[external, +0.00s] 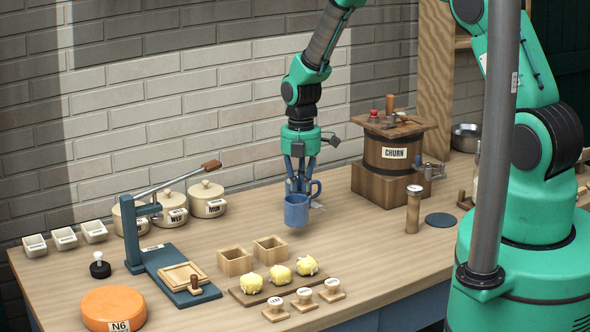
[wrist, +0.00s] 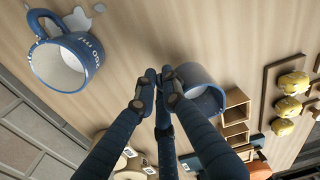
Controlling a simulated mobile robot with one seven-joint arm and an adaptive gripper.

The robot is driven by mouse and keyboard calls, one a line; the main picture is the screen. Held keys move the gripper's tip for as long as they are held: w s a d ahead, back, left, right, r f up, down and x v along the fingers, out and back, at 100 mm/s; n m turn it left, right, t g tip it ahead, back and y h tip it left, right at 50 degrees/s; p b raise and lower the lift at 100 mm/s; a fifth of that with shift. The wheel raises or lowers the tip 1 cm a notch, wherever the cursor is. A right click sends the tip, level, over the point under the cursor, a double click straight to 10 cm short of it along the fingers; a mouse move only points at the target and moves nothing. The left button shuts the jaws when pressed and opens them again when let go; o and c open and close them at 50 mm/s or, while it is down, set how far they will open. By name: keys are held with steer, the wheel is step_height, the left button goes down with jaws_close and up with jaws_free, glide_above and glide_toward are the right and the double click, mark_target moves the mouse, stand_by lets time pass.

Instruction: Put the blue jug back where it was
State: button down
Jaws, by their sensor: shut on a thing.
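In the external view my gripper (external: 299,188) points down, shut on a blue jug (external: 297,212) near its rim. The jug hangs roughly upright, seemingly a little above the table. In the wrist view the fingertips (wrist: 159,88) are close together and this jug (wrist: 214,88) is just right of them, partly covered by a finger. A second blue jug (wrist: 72,42), marked 750 ml, is at the upper left, apart from the fingers. In the external view only its handle (external: 316,187) shows behind the held jug; the rest is hidden.
Two wooden boxes (external: 235,262) and yellow lumps on a board (external: 240,293) lie in front to the left. The churn (external: 393,154) stands to the right, lidded pots (external: 207,199) to the left. A white patch (wrist: 82,18) is beside the second jug. Table between jugs and churn is mostly clear.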

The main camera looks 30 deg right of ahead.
steer(key=shift+f, duration=1.75)
steer(key=c, duration=1.8)
jaws_free()
steer(key=shift+f, duration=0.15)
steer(key=shift+c, duration=0.2)
step_height(320, 180, up, 12)
steer(key=shift+w+d+r, duration=0.15)
